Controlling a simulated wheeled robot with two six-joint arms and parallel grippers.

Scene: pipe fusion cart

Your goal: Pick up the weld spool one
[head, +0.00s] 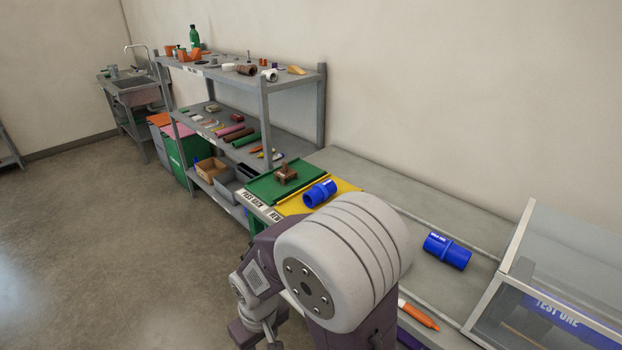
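Two blue spools with a raised middle band are in the head view. One blue spool (447,250) lies on its side on the grey bench at the right, with small white lettering on it that seems to end in "ONE". The other blue spool (320,193) lies on the yellow mat, with white marks too small to read. One of my arms fills the lower middle of the view, in front of the bench. Neither gripper's fingers can be seen.
A green mat (262,190) holds a brown block (286,174) beside the yellow mat (292,207). An orange marker (419,316) lies near the bench's front. A clear-sided box (560,270) labelled "TEST ONE" stands at the right. A loaded shelf (322,105) stands behind at left.

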